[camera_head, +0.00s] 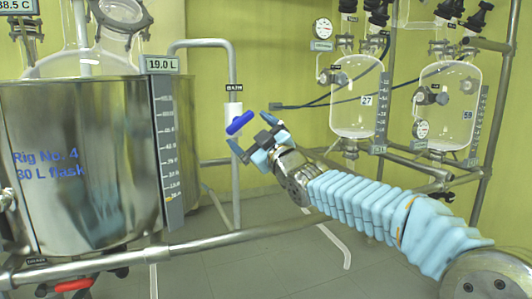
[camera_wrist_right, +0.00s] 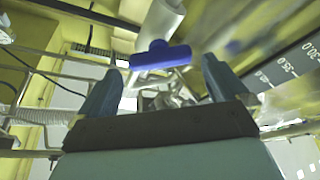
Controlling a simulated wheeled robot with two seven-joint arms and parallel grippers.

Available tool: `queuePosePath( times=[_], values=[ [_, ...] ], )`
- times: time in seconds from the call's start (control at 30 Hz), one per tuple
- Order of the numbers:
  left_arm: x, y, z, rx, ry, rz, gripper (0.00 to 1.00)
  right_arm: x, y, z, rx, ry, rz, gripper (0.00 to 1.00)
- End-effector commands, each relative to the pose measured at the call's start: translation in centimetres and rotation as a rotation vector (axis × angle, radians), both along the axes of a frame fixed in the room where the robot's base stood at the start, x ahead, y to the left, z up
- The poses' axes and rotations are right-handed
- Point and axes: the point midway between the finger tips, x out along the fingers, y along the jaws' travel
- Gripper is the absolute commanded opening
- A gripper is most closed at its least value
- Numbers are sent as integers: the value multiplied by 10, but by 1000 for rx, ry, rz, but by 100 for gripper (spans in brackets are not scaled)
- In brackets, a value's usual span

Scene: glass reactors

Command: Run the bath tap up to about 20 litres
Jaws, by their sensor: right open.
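The bath tap's blue handle (camera_head: 240,122) sits on a white valve body (camera_head: 233,108) on a steel pipe that bends over to the bath. My right gripper (camera_head: 253,137) is open just below and right of the handle. In the right wrist view the blue handle (camera_wrist_right: 160,56) lies ahead of and between the open fingers (camera_wrist_right: 158,90), with no visible contact. The steel bath (camera_head: 80,160) stands at left, marked "Rig No. 4". A display (camera_head: 162,64) on it reads 19.0 L above a level scale (camera_head: 166,135). My left gripper is not in view.
A steel rail (camera_head: 230,238) runs across the front, below my right arm. Two glass vessels, one marked 27 (camera_head: 358,98) and the other 59 (camera_head: 450,100), hang on a frame at right. A red handle (camera_head: 74,285) is under the bath. The floor behind the rail looks clear.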

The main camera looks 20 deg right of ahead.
Motion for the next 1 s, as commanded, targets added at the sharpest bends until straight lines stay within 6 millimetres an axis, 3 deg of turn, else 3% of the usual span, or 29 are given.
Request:
queuePosePath(
  times=[0.2,0.4,1.0],
  values=[
    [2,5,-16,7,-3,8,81,-48,-14,-18,1,-2,-1,100],
    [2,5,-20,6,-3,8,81,-71,-20,-25,0,-1,1,100],
    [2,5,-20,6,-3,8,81,-75,-21,-26,-1,0,0,100]
  ],
)
